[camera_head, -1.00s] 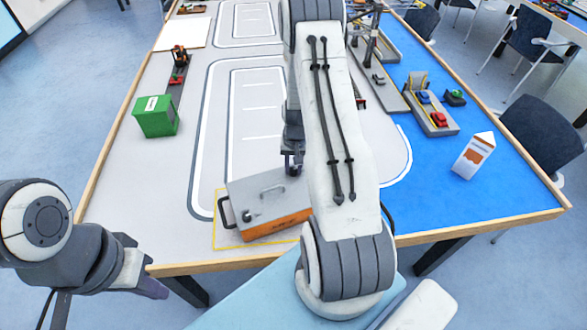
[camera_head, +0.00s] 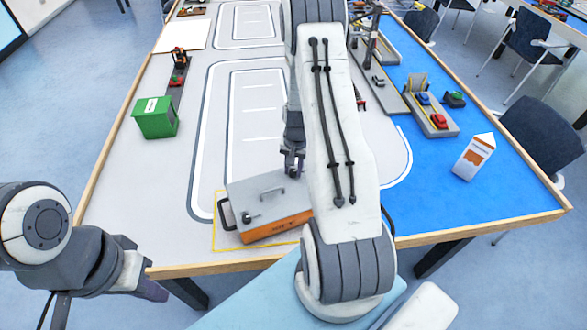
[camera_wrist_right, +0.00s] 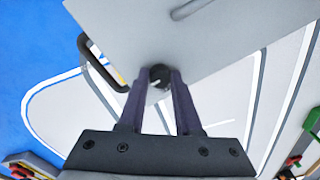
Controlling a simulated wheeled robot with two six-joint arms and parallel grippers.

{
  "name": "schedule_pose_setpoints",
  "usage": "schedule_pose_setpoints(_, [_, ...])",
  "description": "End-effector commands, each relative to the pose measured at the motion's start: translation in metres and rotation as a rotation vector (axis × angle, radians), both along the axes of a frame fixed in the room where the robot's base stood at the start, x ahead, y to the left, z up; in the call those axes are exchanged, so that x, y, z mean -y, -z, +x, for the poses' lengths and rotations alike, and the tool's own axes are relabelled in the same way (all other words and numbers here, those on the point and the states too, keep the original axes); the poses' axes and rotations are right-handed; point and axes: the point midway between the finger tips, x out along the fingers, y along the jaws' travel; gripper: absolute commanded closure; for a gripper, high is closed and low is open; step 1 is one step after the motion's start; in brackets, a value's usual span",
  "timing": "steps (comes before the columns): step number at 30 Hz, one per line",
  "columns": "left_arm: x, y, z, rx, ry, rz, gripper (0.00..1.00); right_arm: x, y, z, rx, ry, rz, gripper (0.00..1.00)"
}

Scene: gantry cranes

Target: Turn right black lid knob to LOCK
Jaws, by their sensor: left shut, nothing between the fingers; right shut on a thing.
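A box with a grey lid (camera_head: 262,186) and an orange body (camera_head: 273,229) sits near the table's front edge, partly hidden behind my right arm. The right black lid knob (camera_wrist_right: 159,74) is between the fingertips of my right gripper (camera_wrist_right: 158,77), which is shut on it at the lid's edge. A pale line shows on the knob; no LOCK lettering is readable. In the head view my right gripper (camera_head: 292,166) is at the lid's far right part. The other black knob (camera_head: 247,217) is at the lid's front left. My left gripper (camera_head: 150,290) is shut and empty, off the table's front left.
A black side handle (camera_head: 225,213) sticks out at the box's left, and a grey handle (camera_head: 272,190) is on the lid. The table left of the box is clear.

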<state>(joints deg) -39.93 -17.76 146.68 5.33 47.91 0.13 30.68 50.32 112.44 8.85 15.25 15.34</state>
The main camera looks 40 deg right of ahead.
Motion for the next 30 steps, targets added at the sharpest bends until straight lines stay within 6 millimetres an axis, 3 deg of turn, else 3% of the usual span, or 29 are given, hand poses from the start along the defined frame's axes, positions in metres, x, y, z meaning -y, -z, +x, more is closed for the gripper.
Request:
schedule_pose_setpoints(1, [0.000,0.000,0.000,0.000,0.000,0.000,1.00,0.001,-0.001,0.001,0.003,0.000,-0.002,1.00])
schedule_pose_setpoints(2, [0.000,0.000,0.000,0.000,0.000,0.000,1.00,0.001,-0.001,0.001,0.003,0.000,-0.002,0.63])
schedule_pose_setpoints(4, [0.000,0.000,0.000,0.000,0.000,0.000,1.00,0.001,-0.001,0.001,0.003,0.000,-0.002,0.37])
schedule_pose_setpoints(17, [0.000,0.002,0.000,0.000,0.000,0.000,1.00,0.001,-0.008,0.001,0.004,-0.001,-0.002,0.37])
schedule_pose_setpoints(30, [0.000,0.018,0.000,0.000,0.001,0.000,1.00,0.003,-0.084,-0.003,0.007,-0.001,-0.004,0.37])
